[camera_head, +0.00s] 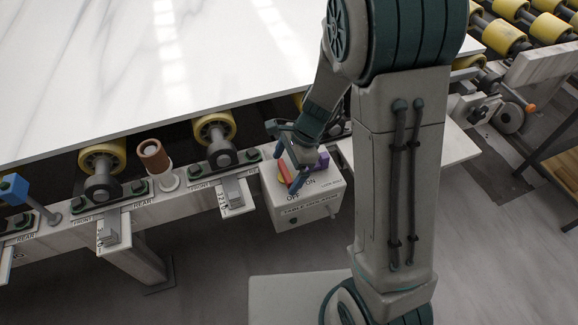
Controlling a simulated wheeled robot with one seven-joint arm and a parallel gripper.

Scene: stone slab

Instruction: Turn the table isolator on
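The table isolator is a pale box (318,199) fixed to the front of the machine. Its top carries the words OFF and ON, and its front face reads TABLE ISOLATOR. A red and yellow handle (283,174) shows on its top, near the OFF side, partly hidden by my gripper. My gripper (288,167) is over the box top, with its blue-tipped fingers apart and the handle near or between them. I cannot tell whether a finger touches the handle. A purple part (321,163) shows at the right of the box top, beside my gripper.
A large white stone slab (150,70) lies on yellow rollers behind the box. Small levers (233,192), a brown-capped post (153,156) and a blue-topped lever (14,188) stand along the rail to the left. Open floor (210,275) lies in front.

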